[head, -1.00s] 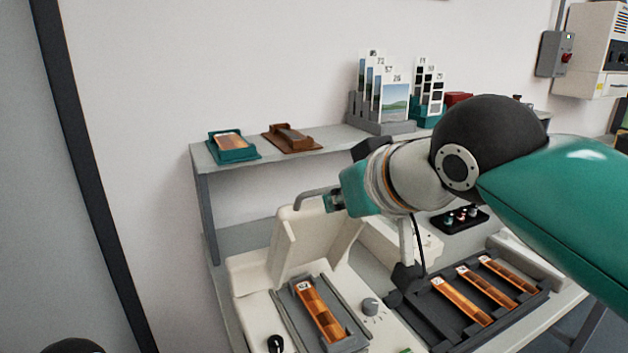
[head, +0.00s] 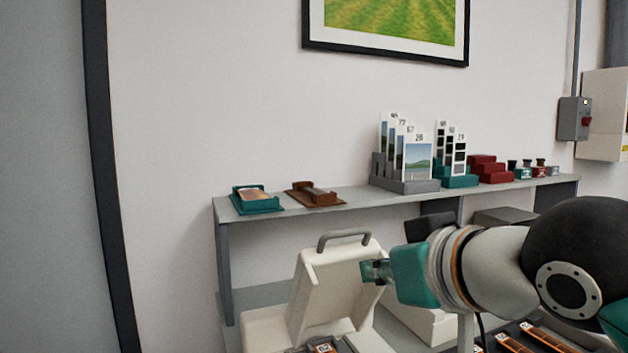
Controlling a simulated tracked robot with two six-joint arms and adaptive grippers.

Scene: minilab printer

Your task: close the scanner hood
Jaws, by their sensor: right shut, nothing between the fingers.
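The scanner hood (head: 338,290) is cream white and stands raised, tilted back, with a grey bar handle (head: 343,238) along its top edge. My right gripper (head: 368,271) is shut and empty at the hood's right side, below the level of the handle. Whether its fingertips touch the hood I cannot tell. The scanner bed under the hood is mostly cut off by the bottom edge; only the end of a film strip (head: 324,348) shows there. My left gripper is not in view.
A grey shelf (head: 330,208) runs behind the hood. It holds a teal tray (head: 257,199), a brown tray (head: 315,194), card racks (head: 405,185) and red blocks (head: 489,169). More film strips (head: 512,343) show at the lower right, below my right arm.

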